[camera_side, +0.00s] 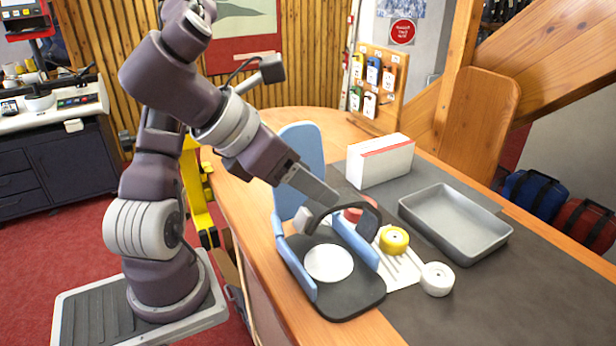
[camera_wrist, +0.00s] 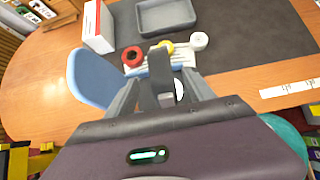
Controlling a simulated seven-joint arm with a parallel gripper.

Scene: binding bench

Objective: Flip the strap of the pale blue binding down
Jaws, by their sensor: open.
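The pale blue binding stands on the bench's near end, with a black base (camera_side: 352,305), a white disc and a tall pale blue back (camera_side: 303,150). That back shows at left in the wrist view (camera_wrist: 90,78). Its dark strap (camera_side: 350,206) stands raised in an arch above the blue side rails, with a grey block at its left end. My gripper (camera_side: 328,196) is just above and behind the strap. In the wrist view my gripper (camera_wrist: 161,80) is open, and the strap (camera_wrist: 158,62) shows between its fingers. I cannot tell whether they touch it.
Red, yellow (camera_side: 394,240) and white (camera_side: 437,279) rolls sit beside the binding, around a white slotted piece (camera_side: 403,268). A grey tray (camera_side: 500,238) and a white-and-red box (camera_side: 380,163) stand beyond. The dark mat (camera_side: 480,310) is clear at the front right.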

